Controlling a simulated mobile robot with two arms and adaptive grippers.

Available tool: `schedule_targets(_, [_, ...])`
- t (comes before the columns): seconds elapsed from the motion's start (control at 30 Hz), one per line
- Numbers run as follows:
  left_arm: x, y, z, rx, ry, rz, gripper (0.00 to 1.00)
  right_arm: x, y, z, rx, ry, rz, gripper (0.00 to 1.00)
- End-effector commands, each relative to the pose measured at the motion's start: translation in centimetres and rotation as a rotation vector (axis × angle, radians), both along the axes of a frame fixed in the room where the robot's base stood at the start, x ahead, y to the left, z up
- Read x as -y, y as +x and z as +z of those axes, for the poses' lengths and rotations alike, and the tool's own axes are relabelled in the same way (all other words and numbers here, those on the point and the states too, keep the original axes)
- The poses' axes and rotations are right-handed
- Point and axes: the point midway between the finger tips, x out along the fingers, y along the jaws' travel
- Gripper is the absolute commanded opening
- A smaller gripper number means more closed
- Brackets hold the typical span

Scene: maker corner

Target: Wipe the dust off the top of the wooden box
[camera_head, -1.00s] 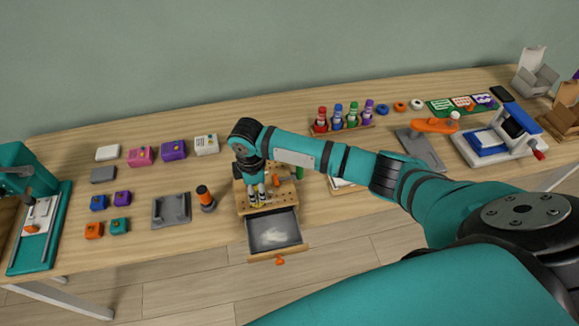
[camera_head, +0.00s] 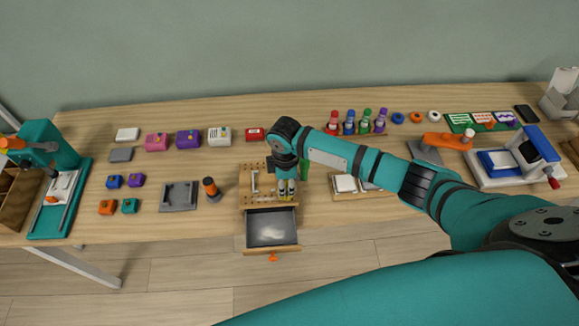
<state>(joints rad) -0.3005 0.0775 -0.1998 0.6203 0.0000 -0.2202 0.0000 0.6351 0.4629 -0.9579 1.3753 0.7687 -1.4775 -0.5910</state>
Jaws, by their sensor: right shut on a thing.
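The wooden box (camera_head: 248,199) stands at the front edge of the bench, with rows of small holes in its top. Its drawer (camera_head: 271,229) is pulled out, and a pale patch shows on the drawer's dark floor. My right gripper (camera_head: 286,192) points down at the right front part of the box top. It is shut on a small yellowish thing, mostly hidden by the fingers; I cannot tell what it is or whether it touches the wood. My arm hides the box's back right corner. Dust on the box top cannot be made out. My left gripper is not in view.
A dark cylinder with an orange top (camera_head: 211,188) and a grey stand (camera_head: 179,196) are left of the box. A green thing (camera_head: 304,170) is close by on the right. Colored bottles (camera_head: 349,123) stand behind right. A teal press (camera_head: 50,150) is at far left.

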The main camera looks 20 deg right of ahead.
Motion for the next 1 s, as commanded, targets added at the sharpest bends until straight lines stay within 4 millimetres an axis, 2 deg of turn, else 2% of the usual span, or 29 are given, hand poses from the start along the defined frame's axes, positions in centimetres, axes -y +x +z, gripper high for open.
schedule_targets(0.03, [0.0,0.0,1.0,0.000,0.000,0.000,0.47,0.0,0.0,1.0,0.000,0.000,-0.001,0.00])
schedule_targets(0.47, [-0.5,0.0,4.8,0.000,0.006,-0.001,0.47,0.2,0.0,4.5,0.000,0.000,-0.009,0.00])
schedule_targets(0.7, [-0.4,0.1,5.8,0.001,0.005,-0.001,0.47,0.3,0.4,6.2,0.000,0.000,-0.013,0.00])
schedule_targets(1.0, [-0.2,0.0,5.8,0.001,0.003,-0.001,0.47,0.3,0.5,6.3,0.000,0.000,-0.014,0.00])
